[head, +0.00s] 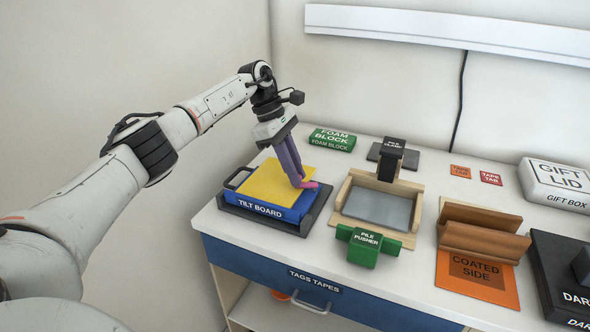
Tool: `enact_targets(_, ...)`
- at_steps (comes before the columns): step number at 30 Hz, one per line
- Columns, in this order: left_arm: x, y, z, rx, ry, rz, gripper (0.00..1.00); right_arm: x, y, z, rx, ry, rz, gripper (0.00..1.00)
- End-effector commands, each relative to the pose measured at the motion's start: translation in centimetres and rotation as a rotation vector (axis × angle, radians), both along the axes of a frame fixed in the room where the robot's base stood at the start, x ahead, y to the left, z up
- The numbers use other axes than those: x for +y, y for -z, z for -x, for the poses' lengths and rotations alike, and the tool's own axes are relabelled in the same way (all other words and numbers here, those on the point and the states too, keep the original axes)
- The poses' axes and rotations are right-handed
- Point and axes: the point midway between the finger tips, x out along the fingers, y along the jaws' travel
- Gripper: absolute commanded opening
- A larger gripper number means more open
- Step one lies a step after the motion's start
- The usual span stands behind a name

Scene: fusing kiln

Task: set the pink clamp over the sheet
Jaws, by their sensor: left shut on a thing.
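The yellow sheet (268,182) lies on the blue tilt board (262,208), which sits in a dark tray at the left of the table. My left gripper (298,181) reaches down at the sheet's right edge, with its long purple fingers shut on the pink clamp (310,185). Only a small part of the clamp shows at the fingertips, by the right edge of the board. I cannot tell whether it touches the sheet or the board. My right gripper is not in view.
A green foam block (333,140) stands behind the board.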

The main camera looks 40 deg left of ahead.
Motion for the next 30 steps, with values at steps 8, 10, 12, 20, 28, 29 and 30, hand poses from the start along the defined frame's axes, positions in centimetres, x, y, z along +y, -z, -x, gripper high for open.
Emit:
enact_targets(8, 0.0, -0.1, -0.1, -0.002, 0.011, -0.001, 0.0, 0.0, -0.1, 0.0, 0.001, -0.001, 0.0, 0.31)
enact_targets(10, 0.0, -0.1, -0.1, -0.002, 0.01, -0.001, 0.0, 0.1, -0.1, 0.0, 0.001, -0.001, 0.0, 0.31)
enact_targets(12, 0.0, -0.1, -0.1, -0.003, 0.01, -0.002, 0.0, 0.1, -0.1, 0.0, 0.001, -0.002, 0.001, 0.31)
enact_targets(20, 0.0, 0.0, -0.1, -0.002, 0.009, 0.0, 0.35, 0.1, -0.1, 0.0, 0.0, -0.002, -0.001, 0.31)
enact_targets(28, 0.3, -0.5, -0.1, -0.002, 0.009, -0.001, 0.35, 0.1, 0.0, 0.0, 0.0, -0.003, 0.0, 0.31)
enact_targets(29, 0.4, -0.8, 0.0, -0.003, 0.007, -0.001, 0.35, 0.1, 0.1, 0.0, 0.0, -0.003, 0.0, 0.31)
enact_targets(30, 0.6, -1.3, 0.0, -0.003, 0.007, -0.001, 0.35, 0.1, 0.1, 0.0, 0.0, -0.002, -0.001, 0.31)
